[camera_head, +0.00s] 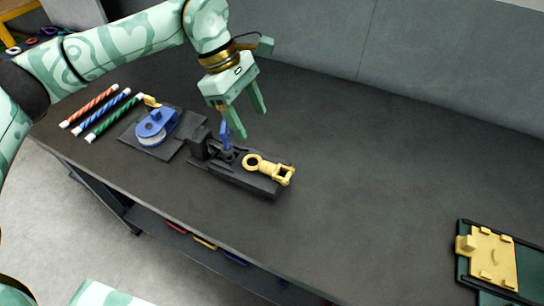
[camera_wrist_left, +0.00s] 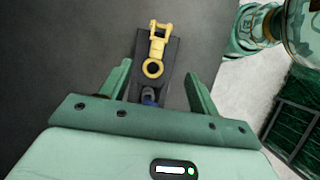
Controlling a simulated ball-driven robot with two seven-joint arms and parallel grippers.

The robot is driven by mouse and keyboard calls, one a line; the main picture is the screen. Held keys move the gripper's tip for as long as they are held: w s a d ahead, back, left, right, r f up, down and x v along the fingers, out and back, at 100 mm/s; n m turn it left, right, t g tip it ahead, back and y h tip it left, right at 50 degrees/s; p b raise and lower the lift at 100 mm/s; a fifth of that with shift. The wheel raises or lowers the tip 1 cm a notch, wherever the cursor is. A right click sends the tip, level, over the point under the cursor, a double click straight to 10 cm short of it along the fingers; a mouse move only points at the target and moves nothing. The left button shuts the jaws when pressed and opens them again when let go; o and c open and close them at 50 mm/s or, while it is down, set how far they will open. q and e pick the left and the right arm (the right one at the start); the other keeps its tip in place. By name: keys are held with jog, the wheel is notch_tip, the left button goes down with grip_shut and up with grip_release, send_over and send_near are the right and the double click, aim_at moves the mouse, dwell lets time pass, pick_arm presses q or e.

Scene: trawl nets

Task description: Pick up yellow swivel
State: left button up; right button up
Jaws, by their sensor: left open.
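The yellow swivel (camera_head: 268,168) has a ring at one end and a fork at the other. It lies on a black block fixture (camera_head: 232,172) on the dark table. In the left wrist view the swivel (camera_wrist_left: 155,48) lies ahead of the fingertips, ring end nearer. My left gripper (camera_head: 252,122) is open and empty, above and behind the fixture, near a blue part (camera_head: 225,135) standing on it. In the left wrist view its fingers (camera_wrist_left: 158,82) spread to either side of the fixture. My right gripper is not in view.
A blue and white pulley (camera_head: 156,126) sits on a dark plate to the left. Striped red, blue and green rods (camera_head: 108,112) lie farther left. A yellow plate (camera_head: 493,258) on a dark green tray is at the right.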

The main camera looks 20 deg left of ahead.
pick_arm(q)
send_near(277, 169)
jog(key=shift+s+f+b, duration=0.3)
jog(key=shift+f+b, duration=0.1)
jog(key=shift+b, duration=0.05)
jog(key=x, duration=0.3)
jog(key=shift+d+f, duration=0.1)
jog(key=shift+d, duration=0.1)
jog(key=b+x, duration=0.1)
jog(key=x, duration=0.4)
jog(key=shift+w+d, duration=0.15)
jog(key=shift+w, duration=0.05)
grip_shut()
jog(key=shift+r, duration=0.25)
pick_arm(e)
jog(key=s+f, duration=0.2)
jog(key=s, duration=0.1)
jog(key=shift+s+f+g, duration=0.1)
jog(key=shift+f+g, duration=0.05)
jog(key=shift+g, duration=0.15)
pick_arm(q)
jog(key=shift+r, duration=0.1)
